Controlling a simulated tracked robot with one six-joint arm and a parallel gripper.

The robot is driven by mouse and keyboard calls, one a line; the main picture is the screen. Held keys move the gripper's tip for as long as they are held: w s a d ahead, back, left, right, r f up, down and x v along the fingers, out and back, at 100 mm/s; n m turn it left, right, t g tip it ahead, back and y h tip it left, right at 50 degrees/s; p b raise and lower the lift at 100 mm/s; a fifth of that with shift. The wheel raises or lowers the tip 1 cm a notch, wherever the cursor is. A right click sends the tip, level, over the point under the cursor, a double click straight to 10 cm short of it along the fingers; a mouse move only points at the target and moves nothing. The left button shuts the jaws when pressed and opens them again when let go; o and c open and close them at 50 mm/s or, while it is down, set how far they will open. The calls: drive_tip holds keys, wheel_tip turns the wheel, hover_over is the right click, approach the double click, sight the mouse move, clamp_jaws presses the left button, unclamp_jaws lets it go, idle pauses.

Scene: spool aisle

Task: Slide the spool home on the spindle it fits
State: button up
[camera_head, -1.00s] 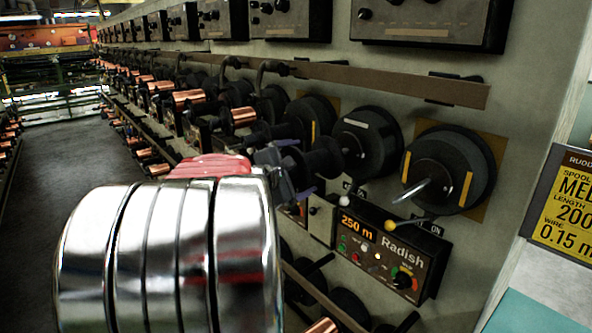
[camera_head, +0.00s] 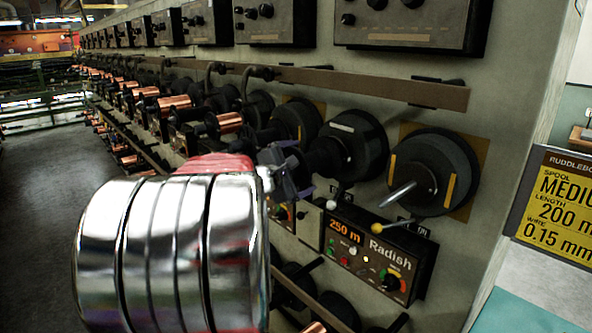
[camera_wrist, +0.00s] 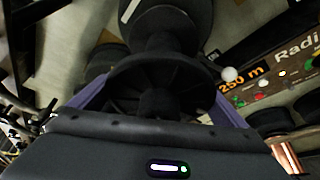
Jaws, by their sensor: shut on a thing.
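My gripper (camera_head: 288,178) is shut on a black spool (camera_head: 323,159). In the wrist view the purple-grey fingers of my gripper (camera_wrist: 162,88) lie on either side of the spool (camera_wrist: 155,68), whose flange faces me. Directly beyond the spool is a dark round wall disc (camera_head: 362,145) with a pale label. The spool overlaps this disc, and I cannot tell whether a spindle is inside the spool. To the right, a bare metal spindle (camera_head: 400,193) sticks out of another dark disc (camera_head: 437,165) with yellow strips.
A brown rail (camera_head: 365,86) runs above. Copper spools (camera_head: 229,122) line the wall leftwards. A sign (camera_head: 562,208) reads medium, 200 m, 0.15 mm.

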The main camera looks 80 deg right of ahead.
drive_tip(key=shift+s+d, duration=0.95)
drive_tip(key=shift+d, duration=0.1)
drive_tip(key=o, duration=1.5)
drive_tip(key=shift+w, duration=0.1)
drive_tip(key=w+a, duration=0.5)
drive_tip(key=a, duration=0.1)
drive_tip(key=w+a, duration=0.5)
drive_tip(key=a, duration=0.1)
drive_tip(key=w+a, duration=0.6)
drive_tip(key=shift+f, duration=0.1)
